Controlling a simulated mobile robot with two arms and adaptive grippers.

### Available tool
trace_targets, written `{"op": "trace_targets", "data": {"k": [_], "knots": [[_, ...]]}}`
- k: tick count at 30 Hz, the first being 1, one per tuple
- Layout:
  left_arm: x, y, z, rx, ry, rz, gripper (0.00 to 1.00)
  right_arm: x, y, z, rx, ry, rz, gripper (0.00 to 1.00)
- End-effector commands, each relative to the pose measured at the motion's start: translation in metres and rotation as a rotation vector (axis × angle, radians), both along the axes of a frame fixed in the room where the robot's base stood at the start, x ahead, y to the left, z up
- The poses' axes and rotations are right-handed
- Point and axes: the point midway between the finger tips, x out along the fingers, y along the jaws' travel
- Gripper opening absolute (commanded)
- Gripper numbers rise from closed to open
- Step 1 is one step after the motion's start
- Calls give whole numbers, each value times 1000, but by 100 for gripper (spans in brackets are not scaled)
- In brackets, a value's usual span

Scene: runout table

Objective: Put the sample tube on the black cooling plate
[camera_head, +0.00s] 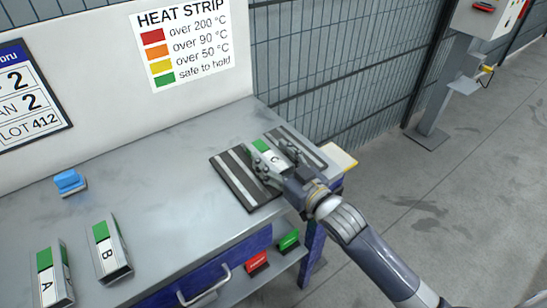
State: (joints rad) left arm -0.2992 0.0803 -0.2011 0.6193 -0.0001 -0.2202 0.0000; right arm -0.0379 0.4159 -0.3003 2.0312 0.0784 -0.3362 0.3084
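A white block-like sample tube marked C with a green end (261,147) is over the black cooling plate (236,184), a dark plate with pale stripes. My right gripper (277,158) reaches in from the lower right, with one finger on each side of tube C. Whether the fingers press on it is unclear. Two like tubes, A (54,277) and B (111,249), lie at the table's left front, both with green ends. My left gripper is not in view.
A blue object (70,182) sits on the grey table (170,180) at the left. A yellowish pad (342,160) is by the right corner. Red (257,262) and green (289,240) blocks are on a lower shelf. The heat strip sign (184,45) and mesh fence stand behind.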

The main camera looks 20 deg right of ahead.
Motion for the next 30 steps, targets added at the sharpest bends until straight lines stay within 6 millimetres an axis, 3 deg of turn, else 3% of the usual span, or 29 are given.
{"op": "trace_targets", "data": {"k": [14, 30], "knots": [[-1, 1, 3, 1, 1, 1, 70, -3, -1, 3, 0, 2, 0, 69], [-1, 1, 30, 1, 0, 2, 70, -79, -29, 8, -2, 5, -1, 69]]}}
